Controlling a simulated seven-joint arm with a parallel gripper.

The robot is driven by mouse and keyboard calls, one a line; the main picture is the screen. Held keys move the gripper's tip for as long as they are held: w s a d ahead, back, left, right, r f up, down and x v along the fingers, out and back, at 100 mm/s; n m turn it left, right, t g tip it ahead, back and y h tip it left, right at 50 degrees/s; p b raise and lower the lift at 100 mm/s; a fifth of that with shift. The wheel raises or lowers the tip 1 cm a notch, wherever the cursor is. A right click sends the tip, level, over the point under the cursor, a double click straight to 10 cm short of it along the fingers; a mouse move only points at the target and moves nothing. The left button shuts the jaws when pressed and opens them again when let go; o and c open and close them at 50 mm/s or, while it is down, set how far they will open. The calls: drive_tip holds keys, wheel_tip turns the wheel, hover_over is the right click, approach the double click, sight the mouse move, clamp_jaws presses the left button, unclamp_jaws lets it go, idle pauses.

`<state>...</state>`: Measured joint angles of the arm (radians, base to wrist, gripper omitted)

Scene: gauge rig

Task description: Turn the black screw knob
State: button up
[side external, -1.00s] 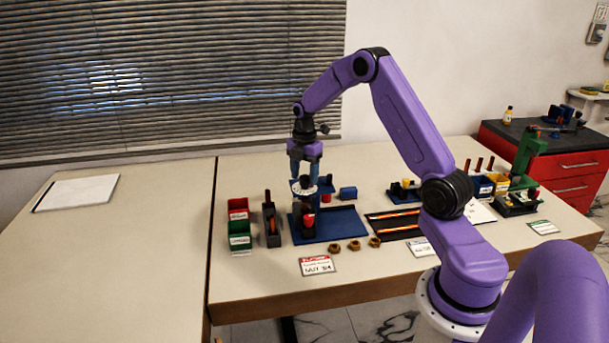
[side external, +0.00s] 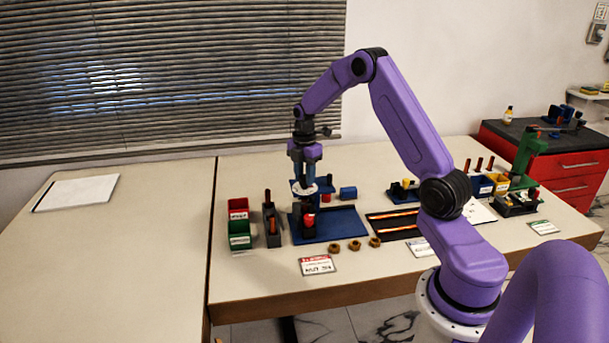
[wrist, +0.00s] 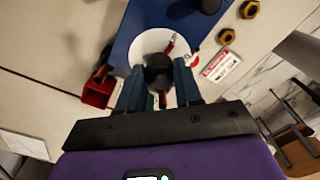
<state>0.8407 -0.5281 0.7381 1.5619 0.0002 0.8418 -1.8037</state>
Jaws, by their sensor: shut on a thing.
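The black screw knob (wrist: 160,72) sits over the middle of a white round dial (wrist: 146,42) in the wrist view. My gripper (wrist: 159,80) has its two blue fingers on either side of the knob, shut on it. In the side view my gripper (side external: 304,178) points straight down over the white dial (side external: 300,187) of the gauge rig, and its fingers hide the knob. The rig stands on a blue baseplate (side external: 345,224). A red part (side external: 309,220) shows low on the rig. A red pointer (wrist: 171,46) lies over the dial in the wrist view.
Red (side external: 238,208) and green (side external: 240,234) bins and a dark upright holder (side external: 271,226) stand left of the rig. A black tray (side external: 392,224) is to the right. The far left table is mostly clear.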

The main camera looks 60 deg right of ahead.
drive_tip(key=m, duration=1.4)
drive_tip(key=shift+r+m, duration=0.1)
drive_tip(key=shift+m, duration=2.6)
drive_tip(key=o, duration=1)
drive_tip(key=shift+o, duration=0.2)
